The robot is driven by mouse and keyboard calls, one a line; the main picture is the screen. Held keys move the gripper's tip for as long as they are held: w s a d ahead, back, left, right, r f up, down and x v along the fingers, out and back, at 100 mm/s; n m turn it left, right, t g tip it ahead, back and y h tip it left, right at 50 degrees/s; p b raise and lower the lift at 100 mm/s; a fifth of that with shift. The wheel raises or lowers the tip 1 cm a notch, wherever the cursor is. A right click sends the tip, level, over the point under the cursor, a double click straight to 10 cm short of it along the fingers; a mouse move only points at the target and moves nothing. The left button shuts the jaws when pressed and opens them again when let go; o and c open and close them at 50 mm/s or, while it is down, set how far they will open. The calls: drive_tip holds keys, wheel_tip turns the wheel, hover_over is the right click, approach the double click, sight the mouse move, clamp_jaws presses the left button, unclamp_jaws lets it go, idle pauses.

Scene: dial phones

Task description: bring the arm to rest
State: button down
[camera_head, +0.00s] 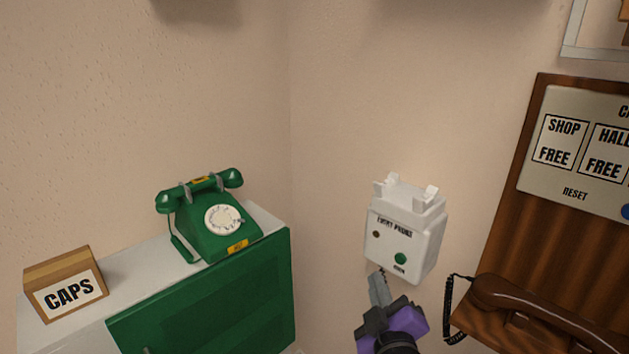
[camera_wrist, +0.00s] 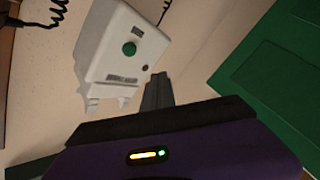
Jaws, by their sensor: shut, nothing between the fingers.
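My gripper (camera_head: 379,286) is at the lower middle of the head view, a purple and dark grey body with grey fingers pointing up. Its fingers are shut with nothing between them. They are just below the lower left of a white wall phone box labelled as an entry phone (camera_head: 405,235); I cannot tell whether they touch it. In the wrist view the fingers (camera_wrist: 157,92) show in front of the box (camera_wrist: 122,50), which has a green button. The box's top cradle hooks are empty.
A green dial phone (camera_head: 212,218), handset on its cradle, stands on a green-fronted cabinet (camera_head: 215,295) beside a CAPS box (camera_head: 66,285). At right, a brown handset (camera_head: 540,312) with a coiled cord lies by a wooden panel (camera_head: 510,245). Bare wall (camera_head: 400,110) is above the entry phone.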

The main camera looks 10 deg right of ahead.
drive_tip(key=s+f+m, duration=0.2)
drive_tip(key=s, duration=1.2)
drive_tip(key=s+f+m+g+y, duration=0.1)
drive_tip(key=s+f+m, duration=0.2)
drive_tip(key=s, duration=1)
drive_tip(key=s+d+f+m+g+y, duration=0.1)
drive_tip(key=s+f+m, duration=0.1)
drive_tip(key=s, duration=1.2)
drive_tip(key=shift+s+f+m, duration=0.3)
drive_tip(key=shift+f+m, duration=0.1)
drive_tip(key=shift+m, duration=0.1)
